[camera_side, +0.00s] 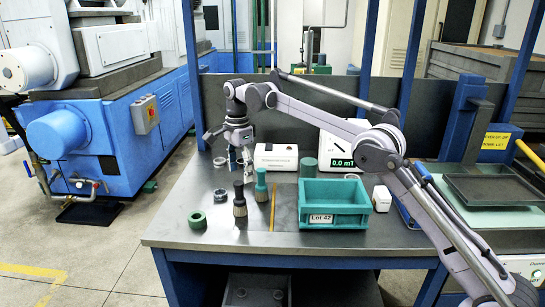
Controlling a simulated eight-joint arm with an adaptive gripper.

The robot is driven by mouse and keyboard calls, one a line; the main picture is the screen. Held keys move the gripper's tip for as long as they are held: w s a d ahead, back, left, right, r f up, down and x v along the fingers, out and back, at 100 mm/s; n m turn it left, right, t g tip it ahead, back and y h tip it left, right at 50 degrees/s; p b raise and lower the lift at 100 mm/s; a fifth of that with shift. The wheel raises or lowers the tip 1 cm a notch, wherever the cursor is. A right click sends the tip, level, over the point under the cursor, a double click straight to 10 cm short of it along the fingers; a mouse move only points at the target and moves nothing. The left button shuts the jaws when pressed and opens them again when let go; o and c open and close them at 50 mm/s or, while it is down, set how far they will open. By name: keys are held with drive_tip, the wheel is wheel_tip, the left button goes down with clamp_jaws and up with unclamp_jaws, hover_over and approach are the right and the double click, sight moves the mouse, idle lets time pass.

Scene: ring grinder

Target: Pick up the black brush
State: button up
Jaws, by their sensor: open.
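The black brush (239,199) stands upright on the grey table, with a dark handle on top and a paler bristle end below. A green-handled brush (261,185) stands upright just to its right and slightly behind. My gripper (240,168) is above and behind the black brush, pointing down. It is open, and it appears apart from the brush. The fingertips are small and partly blend with objects behind them.
A teal bin (334,216) labelled Lot 42 stands right of the brushes. A green ring (197,220) lies at front left, a metal ring (220,194) behind it. A white box (276,156), green cylinder (308,167) and display (342,150) stand behind. The front table area is clear.

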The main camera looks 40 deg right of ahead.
sight(241, 183)
wheel_tip(241, 183, down, 5)
drive_tip(key=shift+f, duration=0.15)
drive_tip(key=shift+w+a+f, duration=0.1)
drive_tip(key=shift+w+f, duration=0.1)
drive_tip(key=shift+f, duration=1.15)
drive_tip(key=shift+w+a+f, duration=0.1)
drive_tip(key=shift+w+f, duration=0.1)
drive_tip(key=shift+f, duration=1.1)
clamp_jaws()
